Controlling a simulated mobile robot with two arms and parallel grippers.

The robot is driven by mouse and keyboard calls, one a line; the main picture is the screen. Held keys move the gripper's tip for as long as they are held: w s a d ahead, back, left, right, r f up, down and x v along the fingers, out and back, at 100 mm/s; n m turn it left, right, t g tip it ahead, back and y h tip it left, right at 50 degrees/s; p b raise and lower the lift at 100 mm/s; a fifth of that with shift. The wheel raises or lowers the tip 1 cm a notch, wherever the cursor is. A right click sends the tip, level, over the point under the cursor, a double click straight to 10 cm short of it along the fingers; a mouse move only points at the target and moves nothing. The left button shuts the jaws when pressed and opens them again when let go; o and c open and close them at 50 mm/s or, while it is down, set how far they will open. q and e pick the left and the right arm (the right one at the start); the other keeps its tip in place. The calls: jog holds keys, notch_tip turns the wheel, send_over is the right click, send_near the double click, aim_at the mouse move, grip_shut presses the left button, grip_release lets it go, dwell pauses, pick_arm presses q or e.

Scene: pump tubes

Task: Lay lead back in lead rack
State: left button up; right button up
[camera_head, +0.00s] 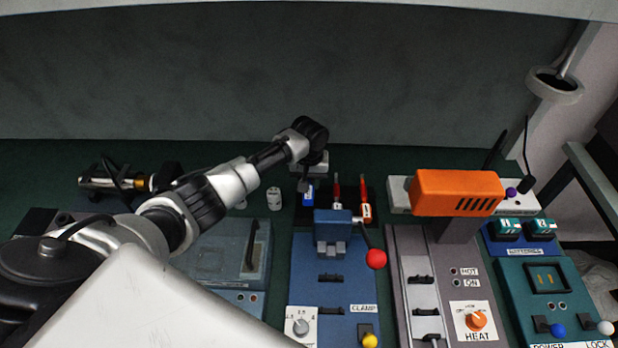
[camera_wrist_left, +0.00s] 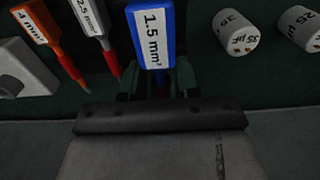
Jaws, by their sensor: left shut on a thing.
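My left gripper (camera_head: 308,182) is over the back of the bench. In the left wrist view its fingers (camera_wrist_left: 157,85) are shut on the blue lead (camera_wrist_left: 153,35), labelled 1.5 mm². The blue lead (camera_head: 308,196) also shows in the head view, below the gripper; its lower end is hidden. The dark lead rack (camera_head: 351,206) lies behind the clamp panel. A grey 2.5 mm² lead (camera_wrist_left: 93,22) and an orange 4 mm² lead (camera_wrist_left: 38,28), both with red shafts, lie beside the blue one. I cannot tell whether the blue lead touches the rack. My right gripper is not in view.
White cylinders (camera_wrist_left: 235,32) stand on the far side of the blue lead from the other leads. The blue clamp panel (camera_head: 300,270) with a red-knobbed lever (camera_head: 376,259) is in front of the rack. An orange heater (camera_head: 455,192) stands at the right.

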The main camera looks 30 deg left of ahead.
pick_arm(q)
jog(key=shift+f+b, duration=0.75)
jog(key=shift+f, duration=0.75)
jog(key=shift+f+b, duration=0.9)
jog(key=shift+f, duration=0.6)
jog(key=shift+f+b, duration=0.35)
jog(key=shift+f, duration=0.2)
jog(key=o, duration=1)
